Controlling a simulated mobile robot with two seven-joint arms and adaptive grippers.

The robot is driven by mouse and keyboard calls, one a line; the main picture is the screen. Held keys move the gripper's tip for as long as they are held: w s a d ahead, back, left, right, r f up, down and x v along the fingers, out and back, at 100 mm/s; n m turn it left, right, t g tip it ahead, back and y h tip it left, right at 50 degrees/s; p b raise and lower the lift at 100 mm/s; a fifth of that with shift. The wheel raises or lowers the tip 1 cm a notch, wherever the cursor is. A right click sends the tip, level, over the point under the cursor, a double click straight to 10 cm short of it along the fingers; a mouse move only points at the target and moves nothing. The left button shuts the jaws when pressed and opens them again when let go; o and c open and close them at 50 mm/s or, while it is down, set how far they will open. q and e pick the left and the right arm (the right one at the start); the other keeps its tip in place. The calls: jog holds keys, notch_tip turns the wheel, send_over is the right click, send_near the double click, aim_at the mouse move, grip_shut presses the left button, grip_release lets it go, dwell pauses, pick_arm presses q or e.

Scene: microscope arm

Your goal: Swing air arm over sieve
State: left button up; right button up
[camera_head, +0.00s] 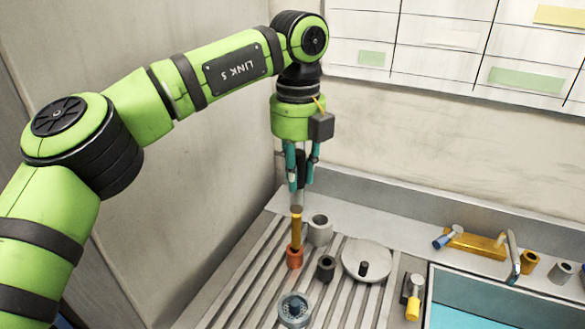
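My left gripper (301,182) points down above the grooved drainboard. Its teal fingers are close around a dark piece, and I cannot tell whether they grip it. Right below the fingertips stands an upright yellow-brown rod (297,229) with its foot in an orange holder (295,258). I cannot tell whether the fingers touch the rod. No part is clearly an air arm. A round grey fitting with a blue middle (294,309) at the front may be the sieve, but I cannot be sure. My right gripper is not in view.
A light grey ring (320,230), a dark ring (325,268) and a pale disc with a dark knob (367,258) stand close by. A blue-lined basin (490,300) lies right, with a bent tap (513,257) behind it. A wall (430,125) rises behind.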

pick_arm(q)
jog(key=o, duration=0.3)
jog(key=shift+s+f, duration=0.1)
jog(key=shift+f, duration=0.05)
pick_arm(e)
jog(key=shift+d, duration=0.1)
pick_arm(q)
jog(key=shift+r, duration=0.2)
notch_tip(320, 180, up, 9)
jog(key=shift+f, duration=0.2)
jog(key=shift+r, duration=1.2)
jog(key=shift+s+r, duration=0.1)
jog(key=shift+r, duration=0.35)
